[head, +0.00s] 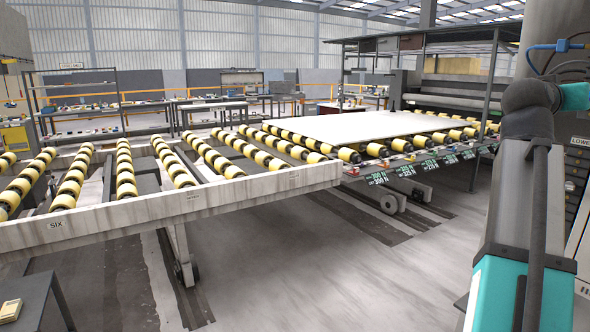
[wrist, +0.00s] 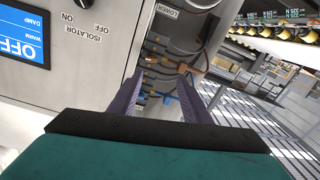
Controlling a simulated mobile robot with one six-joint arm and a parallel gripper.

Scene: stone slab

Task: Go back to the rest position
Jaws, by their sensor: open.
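My gripper (wrist: 160,92) shows in the wrist view. Its two purple-grey fingers stand apart with nothing between them. Past the fingers is an open grey cabinet with a panel marked LOWER and several pipes or handles inside; I cannot tell how far off it is. In the head view my arm (head: 520,220) rises along the right edge, and the gripper itself is out of that view.
A roller conveyor (head: 190,205) with yellow rollers crosses the left and middle. A pale stone slab (head: 360,126) lies on its far part. A grey control cabinet with a blue screen (wrist: 22,38) reading OFF stands close by. The floor (head: 330,260) in front is clear.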

